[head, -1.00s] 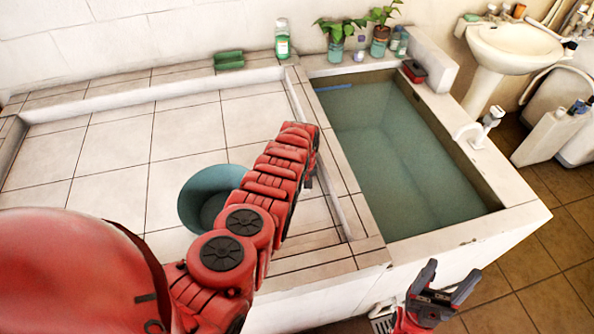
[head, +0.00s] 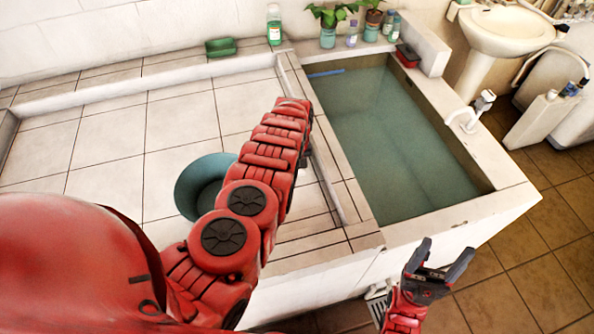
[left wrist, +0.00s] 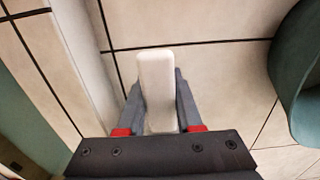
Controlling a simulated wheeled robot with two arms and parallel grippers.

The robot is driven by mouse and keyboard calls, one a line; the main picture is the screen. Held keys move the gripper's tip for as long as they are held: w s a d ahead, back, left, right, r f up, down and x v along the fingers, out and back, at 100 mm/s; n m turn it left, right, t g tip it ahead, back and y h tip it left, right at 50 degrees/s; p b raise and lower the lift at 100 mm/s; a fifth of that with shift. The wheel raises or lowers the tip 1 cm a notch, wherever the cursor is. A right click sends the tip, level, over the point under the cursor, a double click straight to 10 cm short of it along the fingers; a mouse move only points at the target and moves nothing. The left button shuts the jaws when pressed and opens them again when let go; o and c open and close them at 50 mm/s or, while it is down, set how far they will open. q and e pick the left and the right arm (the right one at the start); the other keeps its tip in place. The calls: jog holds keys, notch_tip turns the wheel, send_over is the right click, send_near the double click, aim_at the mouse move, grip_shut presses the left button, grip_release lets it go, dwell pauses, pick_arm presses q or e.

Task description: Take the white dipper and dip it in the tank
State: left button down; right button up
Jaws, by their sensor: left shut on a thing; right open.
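My left gripper (left wrist: 158,108) is shut on a white piece, which I take to be the white dipper (left wrist: 157,80); only a smooth, rounded, upright-looking part shows between the fingers. In the head view the left arm reaches over the tiled ledge beside the tank, and its gripper and the dipper are hidden behind the arm. The tank (head: 517,191) is a white-rimmed basin full of greenish water, just right of the left arm's end. My right gripper (head: 446,252) is open and empty, low in front of the tank's near wall.
A teal bucket (head: 187,187) stands on the tiled counter (head: 110,150), partly behind my left arm. A low kerb separates counter and tank. A green bottle (head: 274,27), green block (head: 221,47), potted plants and a tap (head: 468,116) line the edges. A pedestal washbasin (head: 503,40) is at back right.

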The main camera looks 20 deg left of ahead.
pick_arm(q)
notch_tip(320, 180, up, 2)
jog(key=shift+d, duration=0.15)
jog(key=shift+r+b, duration=0.55)
jog(key=shift+r, duration=1.75)
